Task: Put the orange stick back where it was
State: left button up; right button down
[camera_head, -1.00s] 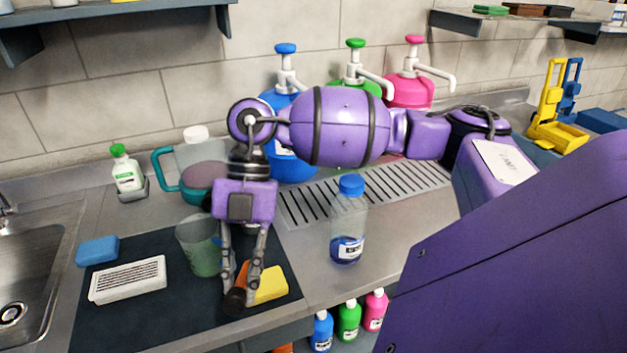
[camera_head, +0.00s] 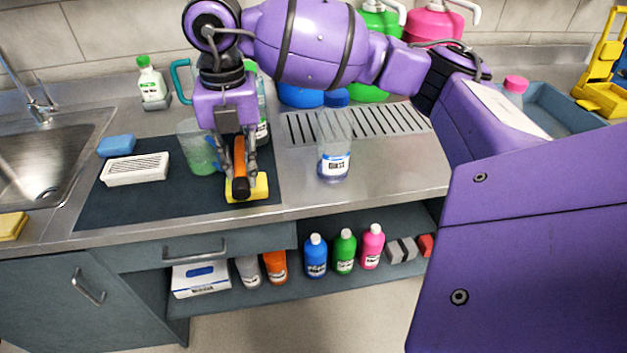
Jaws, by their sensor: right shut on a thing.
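The orange stick (camera_head: 240,155) has a dark rounded end at the front. My right gripper (camera_head: 238,178) hangs from above over the dark mat (camera_head: 130,205), its fingers shut on the stick from both sides. The dark end is in front of the yellow sponge (camera_head: 261,187) in the picture. I cannot tell whether the stick touches the sponge or mat. Part of the stick is hidden by the gripper. My left gripper is not in view.
A clear beaker (camera_head: 200,150) with green contents stands just left of the gripper. The mat's front left is clear.

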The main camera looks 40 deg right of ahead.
jog(key=shift+w+r, duration=0.1)
jog(key=shift+r, duration=0.05)
jog(key=shift+w+d, duration=0.1)
jog(key=shift+d, duration=0.25)
jog(key=w+d+f, duration=0.2)
jog(key=d+f, duration=0.2)
jog(key=d, duration=0.4)
send_over(291, 183)
jog(key=f, duration=0.2)
jog(key=a+f+p, duration=0.1)
jog(key=f, duration=0.1)
jog(key=shift+s+f, duration=0.1)
jog(key=shift+f, duration=0.15)
jog(key=shift+d+f, duration=0.35)
jog(key=shift+f, duration=0.05)
jog(key=f, duration=0.3)
jog(key=shift+d, duration=0.25)
jog(key=shift+f, duration=0.35)
